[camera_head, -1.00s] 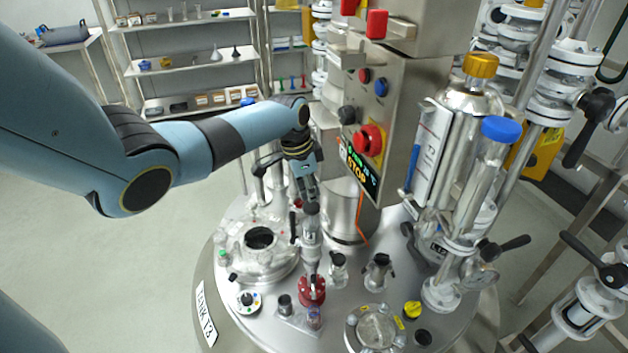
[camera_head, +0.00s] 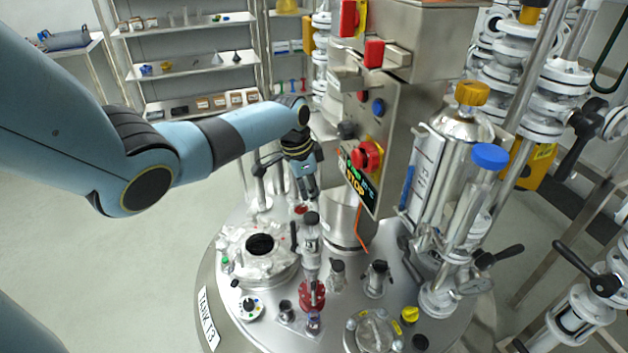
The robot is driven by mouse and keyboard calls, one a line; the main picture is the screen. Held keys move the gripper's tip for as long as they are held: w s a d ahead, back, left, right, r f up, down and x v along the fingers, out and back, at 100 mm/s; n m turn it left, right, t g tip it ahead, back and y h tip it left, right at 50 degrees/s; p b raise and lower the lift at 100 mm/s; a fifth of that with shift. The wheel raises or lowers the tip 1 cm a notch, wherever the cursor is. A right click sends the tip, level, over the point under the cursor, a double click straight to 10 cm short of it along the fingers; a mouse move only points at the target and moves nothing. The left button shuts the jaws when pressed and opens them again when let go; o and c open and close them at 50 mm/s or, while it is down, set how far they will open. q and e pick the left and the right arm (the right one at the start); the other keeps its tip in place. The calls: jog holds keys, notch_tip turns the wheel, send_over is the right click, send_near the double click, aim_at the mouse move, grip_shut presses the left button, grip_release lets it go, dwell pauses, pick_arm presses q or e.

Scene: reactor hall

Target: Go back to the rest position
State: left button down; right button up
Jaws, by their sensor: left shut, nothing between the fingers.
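My left gripper (camera_head: 308,190) is shut and empty. It points down above the steel tank top (camera_head: 233,320), in front of the steel column under the control box. A valve fitting with a black knob (camera_head: 311,218) and a red flange (camera_head: 311,296) stands just below and in front of it; a small gap seems to lie between them. My left arm reaches in from the left edge, bent at the elbow. My right gripper is not in view.
The control box with a red emergency knob (camera_head: 367,156) stands close right of my left gripper. A steel bottle with a yellow cap (camera_head: 473,93) and a blue-capped tube (camera_head: 489,157) stand farther right. Shelves (camera_head: 187,66) line the back. Floor at left is clear.

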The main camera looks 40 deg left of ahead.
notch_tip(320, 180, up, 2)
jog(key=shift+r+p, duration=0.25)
jog(key=shift+p, duration=0.65)
